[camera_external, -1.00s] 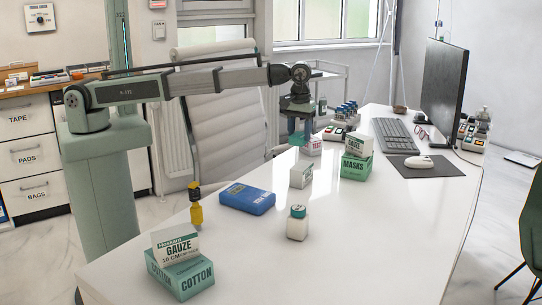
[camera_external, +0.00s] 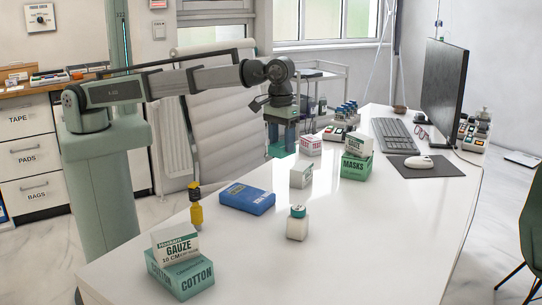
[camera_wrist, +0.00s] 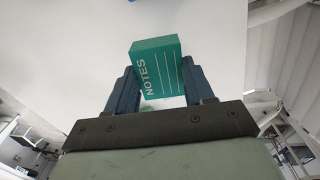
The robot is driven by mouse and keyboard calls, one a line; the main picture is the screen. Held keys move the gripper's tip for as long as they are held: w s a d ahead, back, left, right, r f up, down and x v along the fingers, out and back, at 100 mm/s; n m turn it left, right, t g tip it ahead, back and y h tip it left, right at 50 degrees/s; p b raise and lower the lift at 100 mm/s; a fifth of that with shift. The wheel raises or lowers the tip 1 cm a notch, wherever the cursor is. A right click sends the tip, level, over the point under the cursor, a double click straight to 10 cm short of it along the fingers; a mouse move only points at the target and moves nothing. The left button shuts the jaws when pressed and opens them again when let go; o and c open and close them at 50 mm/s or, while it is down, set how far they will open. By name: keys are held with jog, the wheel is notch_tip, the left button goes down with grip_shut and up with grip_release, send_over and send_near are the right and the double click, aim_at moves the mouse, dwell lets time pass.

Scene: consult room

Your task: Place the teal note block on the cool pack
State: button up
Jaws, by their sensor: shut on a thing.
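The teal note block (camera_wrist: 158,68), marked NOTES, is between the two fingers of my gripper (camera_wrist: 162,85) in the wrist view. My gripper is shut on it. In the external view my gripper (camera_external: 282,145) points down near the table's far left edge, with the block partly hidden by the fingers. The cool pack (camera_external: 247,198) is a flat blue slab lying on the white table, nearer the camera and left of my gripper. Its top is bare.
The front middle is clear.

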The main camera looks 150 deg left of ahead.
jog(key=r+m, duration=0.2)
send_over(247, 193)
jog(key=w+a, duration=0.2)
jog(key=shift+s+d, duration=1)
jog(key=shift+s, duration=0.05)
jog(key=shift+m, duration=0.3)
jog(key=shift+f, duration=5.2)
jog(key=shift+f, duration=0.1)
jog(key=o, duration=1)
jog(key=shift+o, duration=0.2)
notch_tip(247, 193, up, 12)
